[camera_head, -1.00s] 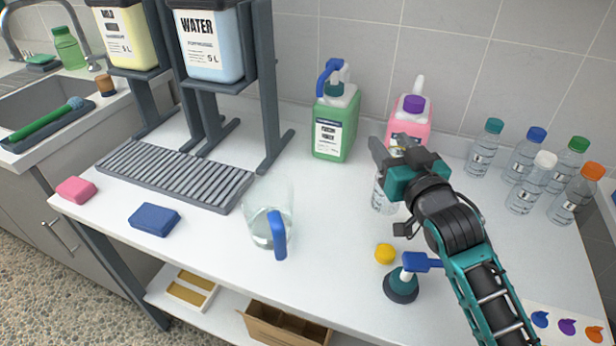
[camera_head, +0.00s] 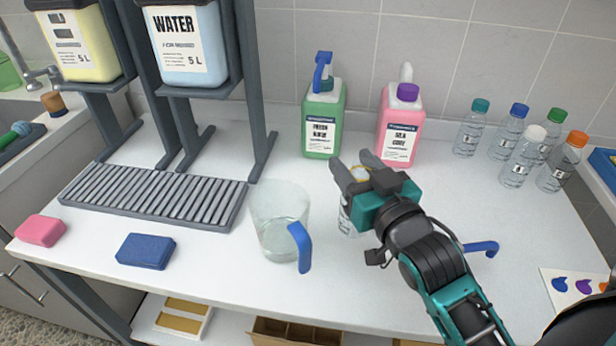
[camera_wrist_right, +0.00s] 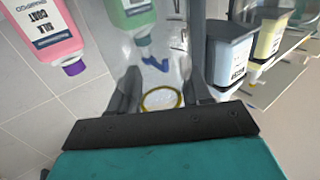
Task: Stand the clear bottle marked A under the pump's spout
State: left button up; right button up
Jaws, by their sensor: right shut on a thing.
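My right gripper (camera_head: 357,168) is shut on a clear bottle (camera_head: 346,222) with a yellow ring at its mouth. The ring shows between the fingers in the right wrist view (camera_wrist_right: 162,98). My fingers and wrist cover much of the bottle; I cannot read its letter or tell whether its base touches the table. It is in front of the green jug (camera_head: 323,125), which carries a blue pump (camera_head: 322,72). The spout appears as a blue piece in the right wrist view (camera_wrist_right: 155,63). My left gripper is not in view.
A clear pitcher (camera_head: 275,215) with a blue handle stands close left of the held bottle. A pink jug (camera_head: 398,125) stands right of the green one. Several capped bottles (camera_head: 515,160) stand at the right. A blue handle (camera_head: 482,247) shows beyond my right arm.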

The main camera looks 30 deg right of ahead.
jog(key=w+d+f+b, duration=0.1)
jog(key=w, duration=0.8)
jog(key=w+f+b, duration=0.1)
jog(key=w+f, duration=0.1)
jog(key=w, duration=0.6)
jog(key=shift+w+d+f, duration=0.25)
jog(key=shift+w+d, duration=0.1)
jog(key=shift+w, duration=0.05)
jog(key=shift+f, duration=0.15)
jog(key=o, duration=1.3)
jog(key=s, duration=0.8)
jog(key=s+a+p, duration=0.1)
jog(key=s, duration=0.3)
jog(key=shift+a, duration=0.1)
